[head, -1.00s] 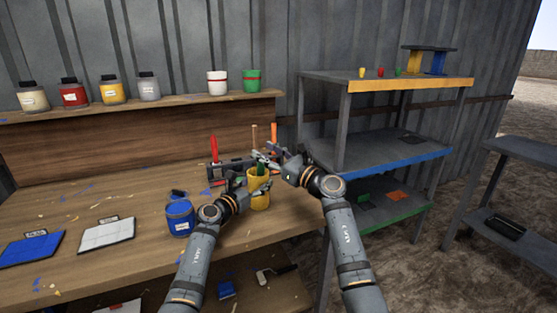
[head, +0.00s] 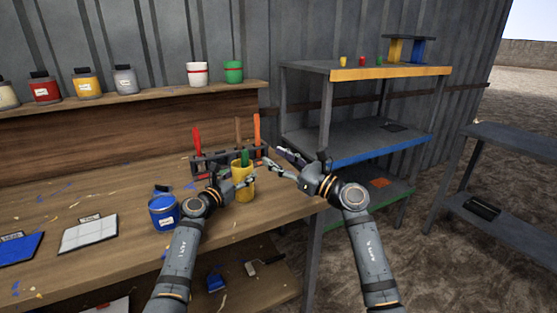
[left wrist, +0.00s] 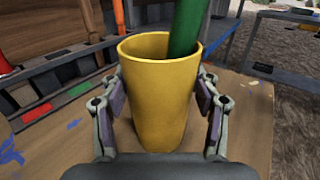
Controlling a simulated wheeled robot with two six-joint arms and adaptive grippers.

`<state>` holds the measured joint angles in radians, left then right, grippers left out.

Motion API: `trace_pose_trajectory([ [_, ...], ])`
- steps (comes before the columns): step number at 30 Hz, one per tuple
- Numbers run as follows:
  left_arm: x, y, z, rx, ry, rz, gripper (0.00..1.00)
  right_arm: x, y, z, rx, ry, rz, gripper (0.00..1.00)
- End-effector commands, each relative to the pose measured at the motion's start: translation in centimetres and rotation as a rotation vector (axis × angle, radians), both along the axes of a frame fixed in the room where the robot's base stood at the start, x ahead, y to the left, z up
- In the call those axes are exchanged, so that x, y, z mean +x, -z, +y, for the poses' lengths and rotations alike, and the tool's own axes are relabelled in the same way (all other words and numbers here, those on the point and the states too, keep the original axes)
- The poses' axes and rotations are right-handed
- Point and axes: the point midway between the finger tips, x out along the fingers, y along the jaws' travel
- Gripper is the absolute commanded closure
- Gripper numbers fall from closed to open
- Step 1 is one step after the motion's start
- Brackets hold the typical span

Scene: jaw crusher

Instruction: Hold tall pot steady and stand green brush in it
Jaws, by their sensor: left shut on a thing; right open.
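The tall pot (head: 243,185) is yellow and stands upright on the wooden bench near its right end. My left gripper (head: 232,185) is shut on the pot; the left wrist view shows a finger on each side of the pot (left wrist: 158,105). The green brush (head: 245,157) stands in the pot, and its green shaft leans to the right against the rim in the left wrist view (left wrist: 187,28). Its lower end is hidden inside the pot. My right gripper (head: 268,166) is open and empty, just right of the pot and apart from the brush.
A dark rack (head: 215,160) with red, brown and orange-handled tools stands behind the pot. A blue paint jar (head: 164,212) stands left of my left gripper. A shelf unit (head: 345,136) stands to the right. The bench front left of the jar holds flat trays (head: 90,233).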

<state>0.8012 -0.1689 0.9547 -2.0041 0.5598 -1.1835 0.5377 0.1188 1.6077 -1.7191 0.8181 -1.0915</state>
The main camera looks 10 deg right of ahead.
Motion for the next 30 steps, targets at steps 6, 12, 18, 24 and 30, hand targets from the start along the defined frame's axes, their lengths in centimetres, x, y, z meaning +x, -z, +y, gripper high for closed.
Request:
trace_pose_trajectory([
  [6, 0.0, 0.0, 0.0, 0.0, 0.0, 0.0, 0.26, 0.0, 0.0, 0.0, 0.0, 0.0, 0.0, 0.53],
  [12, 0.0, 0.0, 0.0, 0.0, 0.0, 0.0, 0.11, 0.0, 0.0, 0.0, 0.0, 0.0, 0.0, 0.53],
  [18, 0.0, 0.0, 0.0, 0.0, 0.0, 0.0, 0.11, 0.0, 0.0, 0.0, 0.0, 0.0, 0.0, 0.53],
  [24, -1.0, 0.1, 0.9, 0.0, 0.0, -0.003, 0.11, 0.0, 0.0, 0.0, 0.0, 0.0, 0.0, 0.53],
  [30, -4.2, 0.1, 3.2, 0.0, -0.002, -0.001, 0.11, 0.0, 0.0, 0.0, 0.0, 0.0, 0.0, 0.53],
])
